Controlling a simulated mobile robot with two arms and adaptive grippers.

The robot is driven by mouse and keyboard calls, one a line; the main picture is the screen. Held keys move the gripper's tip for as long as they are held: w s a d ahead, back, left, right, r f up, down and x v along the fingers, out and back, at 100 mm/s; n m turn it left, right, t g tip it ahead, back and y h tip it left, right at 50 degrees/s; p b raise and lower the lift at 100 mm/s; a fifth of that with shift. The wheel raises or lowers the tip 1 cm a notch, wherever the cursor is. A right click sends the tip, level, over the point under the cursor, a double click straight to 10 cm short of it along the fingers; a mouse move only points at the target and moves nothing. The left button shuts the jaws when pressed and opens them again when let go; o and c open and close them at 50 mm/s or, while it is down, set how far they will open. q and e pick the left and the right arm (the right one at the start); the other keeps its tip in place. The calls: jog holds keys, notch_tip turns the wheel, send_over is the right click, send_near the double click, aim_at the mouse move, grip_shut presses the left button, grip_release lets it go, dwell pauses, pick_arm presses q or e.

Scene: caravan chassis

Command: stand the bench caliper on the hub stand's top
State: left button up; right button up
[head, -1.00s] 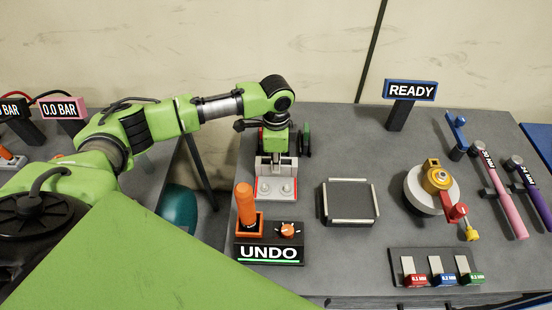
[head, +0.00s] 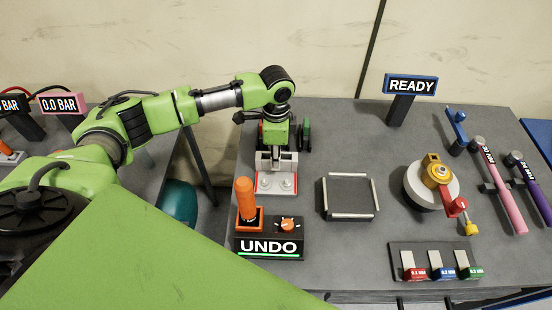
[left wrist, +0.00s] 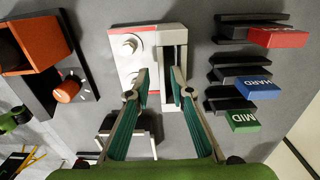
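What looks like the bench caliper is a grey slotted block on a plate with red edges and two round bolts (head: 275,182). It lies left on the bench; the left wrist view shows its bolts and slot (left wrist: 132,45). My left gripper (left wrist: 160,87) is above its slotted end, fingers apart, with grey block visible between the tips. I cannot tell whether they touch it. In the head view my wrist hides part of the block. What looks like the hub stand carries a pale round disc (head: 414,196) with a gold hub, at right. My right gripper is not in view.
The UNDO panel (head: 268,247) with an orange handle stands in front of the caliper. Red (left wrist: 278,38), blue (left wrist: 253,86) and green (left wrist: 243,120) blocks sit beside it. A dark square tray (head: 347,197) lies between caliper and stand.

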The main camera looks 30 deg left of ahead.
pick_arm(q)
notch_tip(320, 180, up, 11)
jog(key=b, duration=0.1)
jog(key=shift+w+r+b, duration=0.15)
jog(key=shift+b, duration=0.25)
